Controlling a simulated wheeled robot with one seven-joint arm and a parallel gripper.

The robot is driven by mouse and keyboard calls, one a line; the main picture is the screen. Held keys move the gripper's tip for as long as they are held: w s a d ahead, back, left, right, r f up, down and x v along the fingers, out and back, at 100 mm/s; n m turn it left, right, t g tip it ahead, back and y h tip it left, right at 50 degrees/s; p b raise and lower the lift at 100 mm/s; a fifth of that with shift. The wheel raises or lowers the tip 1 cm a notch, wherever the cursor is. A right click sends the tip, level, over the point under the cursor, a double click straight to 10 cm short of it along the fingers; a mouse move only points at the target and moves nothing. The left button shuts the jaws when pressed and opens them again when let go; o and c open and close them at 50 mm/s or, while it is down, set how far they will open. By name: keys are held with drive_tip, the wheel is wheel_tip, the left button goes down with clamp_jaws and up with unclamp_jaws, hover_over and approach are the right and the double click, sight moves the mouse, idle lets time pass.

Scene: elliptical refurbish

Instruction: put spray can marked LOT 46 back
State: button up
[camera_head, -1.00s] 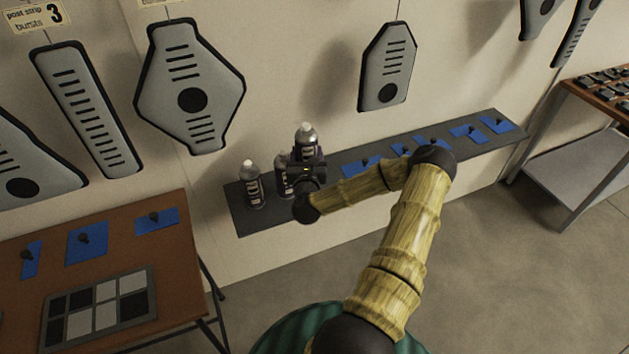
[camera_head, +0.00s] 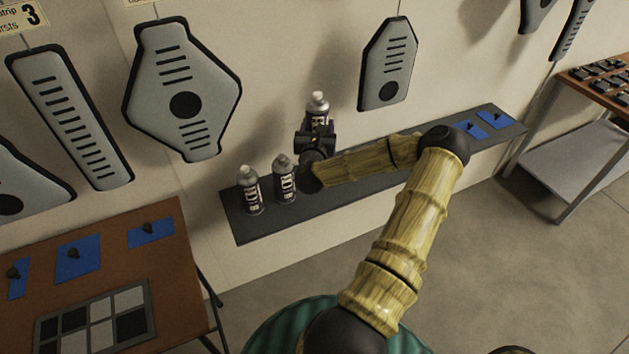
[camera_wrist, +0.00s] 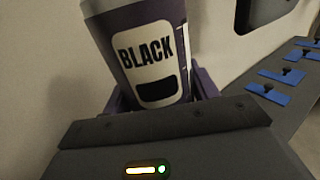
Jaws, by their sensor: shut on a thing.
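My gripper (camera_head: 317,138) is shut on a spray can (camera_head: 318,107), held upright above the dark wall shelf (camera_head: 350,183). In the wrist view the held can (camera_wrist: 125,45) shows a white label reading BLACK with a dark blank patch below; no LOT number is readable on it. Two similar cans stand upright on the shelf's left end: one at the far left (camera_head: 250,190) and one to its right (camera_head: 284,180), just left of my gripper. Their labels are too small to read fully.
Blue pads with dark knobs (camera_head: 494,119) lie at the shelf's right part; my arm covers its middle. Grey slotted panels (camera_head: 388,65) hang on the wall above. A brown table (camera_head: 110,262) stands at lower left, another table (camera_head: 600,85) at right.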

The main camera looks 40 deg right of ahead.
wheel_tip(320, 180, down, 13)
drive_tip(key=shift+w, duration=0.2)
drive_tip(key=shift+a, duration=0.1)
drive_tip(key=shift+f+p, duration=0.3)
drive_tip(key=shift+f, duration=1.95)
drive_tip(key=shift+f, duration=0.2)
drive_tip(key=o, duration=1.4)
drive_tip(key=shift+r, duration=0.1)
